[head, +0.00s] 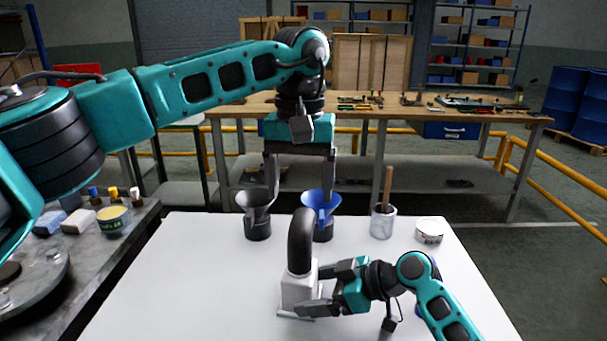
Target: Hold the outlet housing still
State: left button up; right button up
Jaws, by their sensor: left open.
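The outlet housing (297,291) is a small pale block on the white tabletop, with a thick black curved elbow (301,240) rising from it. My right gripper (303,290) comes in from the right, low over the table. Its jaws lie on the far and near sides of the block and appear shut on it. The near finger covers part of the block's lower front. My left gripper (300,188) points down above and behind the elbow. Its two fingers are spread wide, with nothing between them.
A dark funnel in a cup (258,222), a blue funnel (322,208), a grey cup with a wooden handle (383,222) and a round tin (429,231) stand along the back of the white table (190,270). The table's left part is clear. A grey side bench (95,250) stands left.

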jog(key=shift+o, duration=1)
